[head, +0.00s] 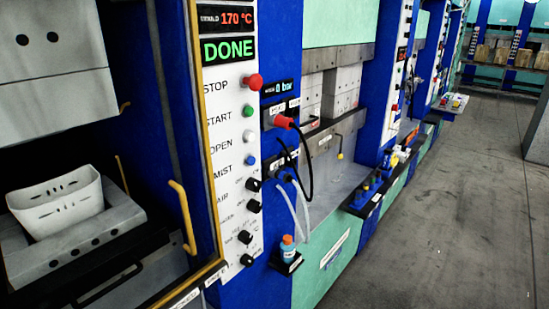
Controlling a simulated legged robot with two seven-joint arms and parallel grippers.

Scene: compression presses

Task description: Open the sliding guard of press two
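A press (60,58) fills the left of the head view. A yellow frame (205,130) runs down the right side and along the bottom of its opening, with a yellow upright handle (188,222) near its lower right. The frame appears to span the opening with a clear pane; its left part is out of view. Inside, a white slotted part (58,203) sits tilted on the grey lower mould (85,250). I cannot read a press number, so I cannot tell whether this is press two. Neither of my grippers is in view.
A control panel (228,185) right of the frame shows DONE and 170 °C, with a red STOP button (253,81) and several knobs. A small shelf (287,262) holds a blue bottle (288,249). More presses line the wall. The grey floor (440,210) at right is clear.

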